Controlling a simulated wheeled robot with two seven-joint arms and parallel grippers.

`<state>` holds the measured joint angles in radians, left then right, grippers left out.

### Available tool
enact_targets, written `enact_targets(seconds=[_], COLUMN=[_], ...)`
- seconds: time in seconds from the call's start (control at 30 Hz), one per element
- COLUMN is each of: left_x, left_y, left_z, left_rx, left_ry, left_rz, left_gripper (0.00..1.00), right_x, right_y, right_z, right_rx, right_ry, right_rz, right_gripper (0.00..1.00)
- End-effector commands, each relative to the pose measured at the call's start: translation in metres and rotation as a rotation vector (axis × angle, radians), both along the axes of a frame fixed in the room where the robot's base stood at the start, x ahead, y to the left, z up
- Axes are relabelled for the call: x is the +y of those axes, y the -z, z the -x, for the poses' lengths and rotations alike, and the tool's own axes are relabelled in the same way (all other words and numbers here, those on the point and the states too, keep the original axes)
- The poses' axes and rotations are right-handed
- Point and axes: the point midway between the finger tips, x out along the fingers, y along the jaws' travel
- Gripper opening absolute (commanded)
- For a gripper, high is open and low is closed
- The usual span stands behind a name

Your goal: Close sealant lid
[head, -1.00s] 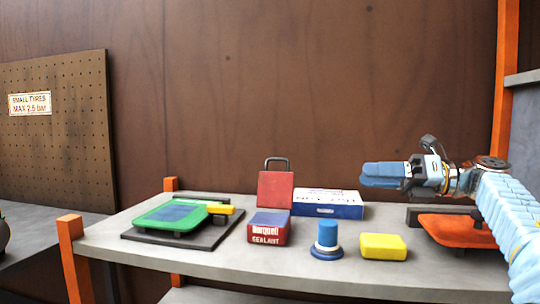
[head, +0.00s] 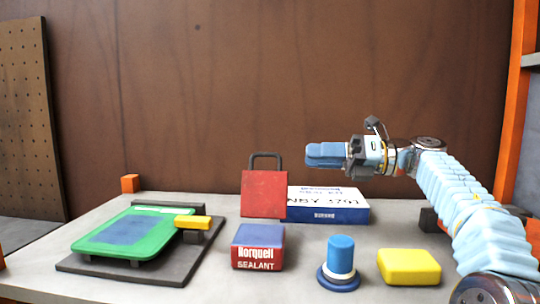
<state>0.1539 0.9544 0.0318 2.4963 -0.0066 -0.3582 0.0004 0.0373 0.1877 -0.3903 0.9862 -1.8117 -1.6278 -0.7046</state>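The sealant box (head: 258,252), red with a blue top and "Norquell SEALANT" on its front, sits mid-table. An upright red panel with a dark handle (head: 263,193) stands just behind it; I cannot tell whether it is the box's raised lid. My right gripper (head: 325,155) is above and right of the panel, pointing left, apart from everything. Its light blue fingers overlap in this view and hold nothing visible; any gap between them is hidden. My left gripper is out of view.
A white and blue box (head: 328,213) lies behind. A blue knob-like piece (head: 340,262) and a yellow block (head: 409,266) stand right of the sealant. A green-framed tray (head: 135,230) on a dark board lies left. An orange post (head: 515,110) rises at right.

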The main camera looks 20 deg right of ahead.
Motion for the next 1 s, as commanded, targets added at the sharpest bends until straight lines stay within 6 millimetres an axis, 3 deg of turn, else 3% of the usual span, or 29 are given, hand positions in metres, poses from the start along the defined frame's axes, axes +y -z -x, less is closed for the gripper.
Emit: enact_targets(seconds=[0.2, 0.4, 0.83, 1.0], left_x=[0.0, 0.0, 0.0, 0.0], left_y=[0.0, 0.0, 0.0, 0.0], left_z=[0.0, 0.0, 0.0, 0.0], left_rx=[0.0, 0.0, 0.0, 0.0], left_ry=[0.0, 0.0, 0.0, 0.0], left_rz=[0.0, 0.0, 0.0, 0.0], left_gripper=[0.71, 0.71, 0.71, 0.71], right_x=[0.048, 0.077, 0.088, 0.088], right_y=[0.0, 0.0, 0.0, 0.0], right_z=[-0.022, -0.036, -0.041, -0.041], right_rx=[0.001, 0.0, 0.0, 0.0], right_ry=[-0.004, -0.002, 0.001, 0.001], right_rz=[0.0, 0.001, 0.001, 0.001], right_gripper=[0.36, 0.36, 0.36, 0.11])
